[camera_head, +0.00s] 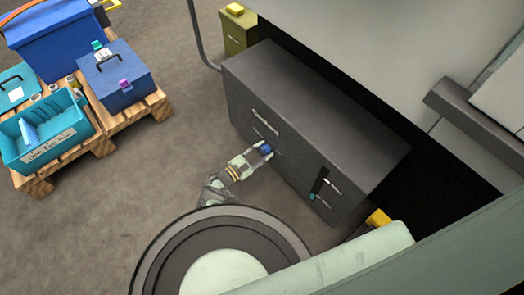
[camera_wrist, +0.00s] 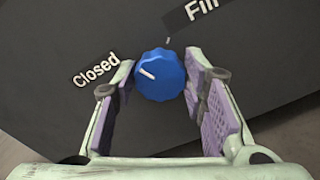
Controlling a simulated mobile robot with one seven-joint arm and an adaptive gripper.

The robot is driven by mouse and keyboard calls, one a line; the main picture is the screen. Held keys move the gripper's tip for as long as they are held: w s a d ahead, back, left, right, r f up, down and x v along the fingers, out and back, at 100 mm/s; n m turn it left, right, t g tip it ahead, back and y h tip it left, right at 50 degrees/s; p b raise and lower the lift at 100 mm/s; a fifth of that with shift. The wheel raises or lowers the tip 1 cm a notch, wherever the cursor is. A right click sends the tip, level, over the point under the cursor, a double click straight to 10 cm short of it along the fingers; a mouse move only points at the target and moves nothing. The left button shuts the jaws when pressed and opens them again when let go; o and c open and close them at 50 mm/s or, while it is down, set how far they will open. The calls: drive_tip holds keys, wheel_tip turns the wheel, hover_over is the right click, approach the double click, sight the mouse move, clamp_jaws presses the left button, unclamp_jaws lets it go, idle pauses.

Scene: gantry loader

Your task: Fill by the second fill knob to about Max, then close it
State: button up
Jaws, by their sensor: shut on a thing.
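My gripper (camera_head: 261,153) reaches to the front of a dark grey cabinet (camera_head: 315,120) lettered "Coolant". It is shut on a blue fill knob (camera_head: 267,149), with one finger on each side. In the wrist view the knob (camera_wrist: 160,76) sits between the fingertips (camera_wrist: 163,82). Its white pointer line aims left and slightly up, toward the "Closed" label (camera_wrist: 95,70). The "Fill" label (camera_wrist: 196,8) is at the upper right, partly cut off. A dark upright gauge slot (camera_head: 319,184) with small light labels is right of the knob; a teal patch shows low in it. The label text is too small to read.
At the left, pallets (camera_head: 122,121) carry a teal bin (camera_head: 82,128) and blue boxes (camera_head: 118,80). A small yellow-green cabinet (camera_head: 238,38) stands behind the grey one. A grey pipe (camera_head: 197,40) runs beside it. The floor between pallets and cabinet is clear.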

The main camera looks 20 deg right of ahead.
drive_tip(key=shift+s+d+f+m, duration=0.1)
drive_tip(key=shift+m, duration=1.1)
drive_tip(key=m, duration=0.5)
drive_tip(key=m+b, duration=0.1)
drive_tip(key=m, duration=0.5)
drive_tip(key=shift+m+b, duration=0.3)
drive_tip(key=o, duration=1.2)
drive_tip(key=shift+c, duration=0.2)
